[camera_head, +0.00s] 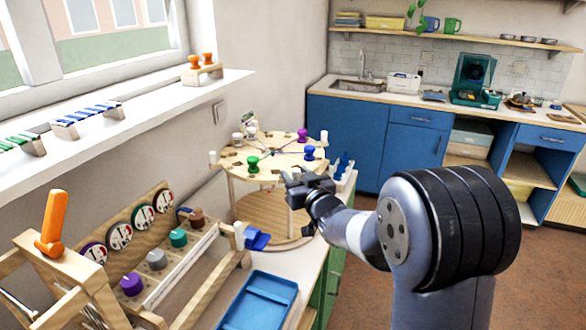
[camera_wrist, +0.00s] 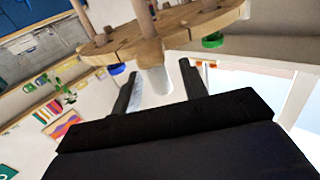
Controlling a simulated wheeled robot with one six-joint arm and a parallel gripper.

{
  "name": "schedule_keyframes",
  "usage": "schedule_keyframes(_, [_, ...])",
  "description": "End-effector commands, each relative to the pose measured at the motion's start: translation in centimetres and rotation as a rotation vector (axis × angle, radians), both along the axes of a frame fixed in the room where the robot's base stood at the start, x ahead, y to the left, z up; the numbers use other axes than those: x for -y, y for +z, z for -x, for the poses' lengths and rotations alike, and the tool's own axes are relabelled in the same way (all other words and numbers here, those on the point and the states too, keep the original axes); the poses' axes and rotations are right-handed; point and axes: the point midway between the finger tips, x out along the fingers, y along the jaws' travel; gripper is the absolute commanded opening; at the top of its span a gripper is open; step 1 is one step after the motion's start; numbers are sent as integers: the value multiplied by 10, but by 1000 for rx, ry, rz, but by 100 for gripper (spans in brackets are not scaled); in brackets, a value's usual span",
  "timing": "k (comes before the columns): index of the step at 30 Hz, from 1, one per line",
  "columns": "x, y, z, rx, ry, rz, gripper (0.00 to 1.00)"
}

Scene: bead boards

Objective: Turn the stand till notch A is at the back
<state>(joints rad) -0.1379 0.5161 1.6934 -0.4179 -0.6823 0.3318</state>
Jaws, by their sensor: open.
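The stand is a round wooden two-level turntable (camera_head: 286,153) at the back end of the counter. Notch letters are too small to read, so I cannot tell where notch A is. My gripper (camera_head: 290,181) is open at the disc's front right edge. In the wrist view a white-tipped peg (camera_wrist: 154,78) shows between its fingers; contact is unclear.
A blue tray (camera_head: 262,300) lies on the counter in front. A wooden rack with dials (camera_head: 120,236) and coloured knobs stands at the left, near an orange-handled frame (camera_head: 52,225). A small rack with blue pegs (camera_head: 343,168) stands close to the stand's right side.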

Motion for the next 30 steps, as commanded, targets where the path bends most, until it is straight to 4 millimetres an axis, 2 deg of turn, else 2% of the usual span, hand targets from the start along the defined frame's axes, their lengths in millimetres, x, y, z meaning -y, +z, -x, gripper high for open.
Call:
schedule_keyframes(6, [-8, 0, -20, 0, 0, 0, 41])
schedule_keyframes(17, [-10, 0, -23, 0, 0, 0, 41])
schedule_keyframes(30, [-9, 0, -23, 0, 0, 0, 5])
